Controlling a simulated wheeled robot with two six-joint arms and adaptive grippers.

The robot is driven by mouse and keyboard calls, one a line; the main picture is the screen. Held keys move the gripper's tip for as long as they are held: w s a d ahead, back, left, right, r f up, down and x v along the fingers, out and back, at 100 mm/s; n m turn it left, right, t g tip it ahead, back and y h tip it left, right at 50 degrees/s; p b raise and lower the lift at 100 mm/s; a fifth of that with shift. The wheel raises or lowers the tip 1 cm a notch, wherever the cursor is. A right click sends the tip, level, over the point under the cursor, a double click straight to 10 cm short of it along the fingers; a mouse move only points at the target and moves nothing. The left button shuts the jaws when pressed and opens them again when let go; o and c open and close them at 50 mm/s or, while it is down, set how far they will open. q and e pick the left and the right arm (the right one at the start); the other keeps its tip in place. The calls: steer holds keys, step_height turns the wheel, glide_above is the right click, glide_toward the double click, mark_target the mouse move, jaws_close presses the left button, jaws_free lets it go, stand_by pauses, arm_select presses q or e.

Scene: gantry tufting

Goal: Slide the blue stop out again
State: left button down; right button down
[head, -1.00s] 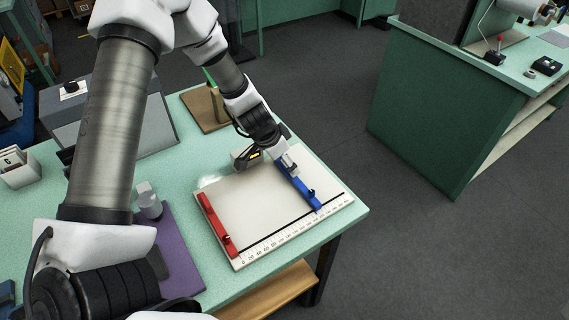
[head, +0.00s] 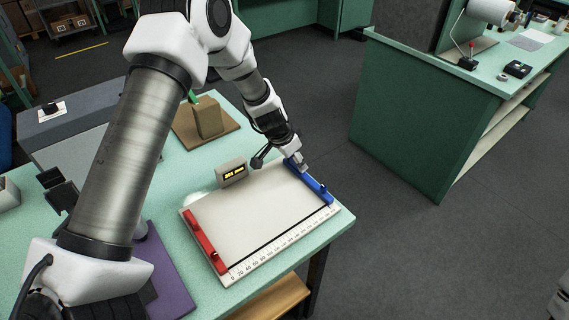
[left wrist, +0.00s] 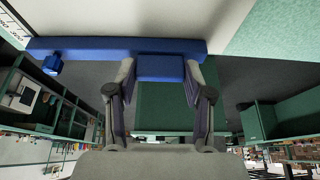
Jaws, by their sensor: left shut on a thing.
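The blue stop (head: 318,188) is a long bar lying across the white measuring board (head: 262,210), along its right edge. My left gripper (head: 299,164) is at the bar's far end, shut on its blue block. In the left wrist view the bar (left wrist: 100,46) spans the top, and its block (left wrist: 160,67) sits between the two fingers of my left gripper (left wrist: 160,80). A small blue knob (left wrist: 52,65) stands out near the bar's other end. The red stop (head: 205,241) lies along the board's left side. My right gripper is not in view.
A small grey readout (head: 232,173) with yellow digits stands at the board's back edge; its digits are too small to read. A wooden block on a brown base (head: 207,118) stands behind. A purple mat (head: 172,275) lies to the left. A green bench (head: 430,115) stands across the aisle.

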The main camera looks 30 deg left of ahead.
arm_select(q)
steer(key=c, duration=0.5)
jaws_free()
steer(key=shift+f, duration=0.1)
steer(key=shift+o, duration=0.3)
steer(key=shift+w+d+f, duration=0.1)
steer(key=shift+w+d, duration=0.05)
steer(key=shift+w, duration=0.2)
steer(key=v, duration=1.2)
